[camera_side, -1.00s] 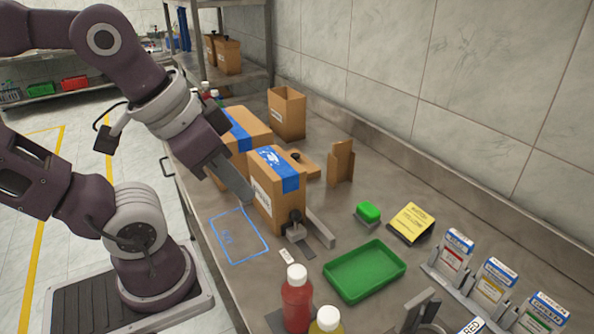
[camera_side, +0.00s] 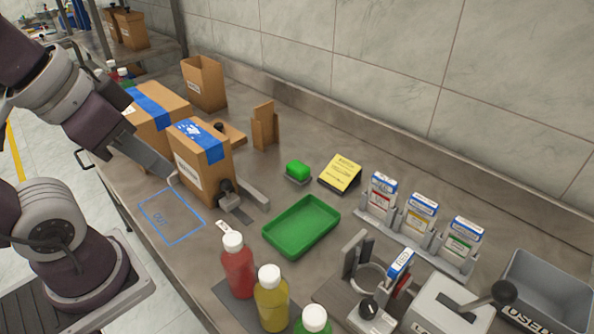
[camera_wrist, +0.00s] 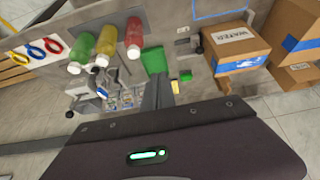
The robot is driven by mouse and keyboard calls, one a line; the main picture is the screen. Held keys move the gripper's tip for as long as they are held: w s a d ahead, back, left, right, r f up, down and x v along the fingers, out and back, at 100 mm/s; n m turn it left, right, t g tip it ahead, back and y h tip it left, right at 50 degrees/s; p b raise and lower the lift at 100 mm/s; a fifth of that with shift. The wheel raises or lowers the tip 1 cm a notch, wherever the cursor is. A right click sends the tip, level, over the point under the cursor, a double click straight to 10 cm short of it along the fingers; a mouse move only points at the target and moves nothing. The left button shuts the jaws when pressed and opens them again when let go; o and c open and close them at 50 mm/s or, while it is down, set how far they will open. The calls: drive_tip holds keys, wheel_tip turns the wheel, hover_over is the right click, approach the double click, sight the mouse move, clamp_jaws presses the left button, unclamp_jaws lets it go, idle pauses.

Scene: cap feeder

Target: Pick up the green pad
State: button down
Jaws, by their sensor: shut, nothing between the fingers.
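The green pad (camera_side: 298,169) sits on a small grey holder on the bench, behind the green tray and left of a yellow note. In the wrist view it seems to be the small green patch (camera_wrist: 186,75) near the fingers. My gripper (camera_side: 172,178) is shut and empty. It is at the left, by the near side of the taped cardboard box, well apart from the pad. In the wrist view my gripper's fingers (camera_wrist: 158,82) point up towards the tray.
A taped box (camera_side: 188,178) stands between my gripper and the pad. The green tray (camera_side: 302,228) is in front of the pad. The yellow note (camera_side: 341,172) stands to its right. A red bottle (camera_side: 238,270) and other bottles stand at the front. A brown bracket (camera_side: 264,126) is behind.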

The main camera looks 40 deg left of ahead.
idle(0.3)
drive_tip(key=c, duration=0.7)
unclamp_jaws()
drive_tip(key=n+g, duration=0.6)
drive_tip(key=n, duration=1.2)
hover_over(298, 165)
drive_tip(key=f, duration=2.2)
drive_tip(key=shift+s+a, duration=0.1)
drive_tip(key=shift+a, duration=0.1)
drive_tip(key=f, duration=0.6)
drive_tip(key=shift+d+f, duration=0.25)
drive_tip(key=shift+f, duration=0.05)
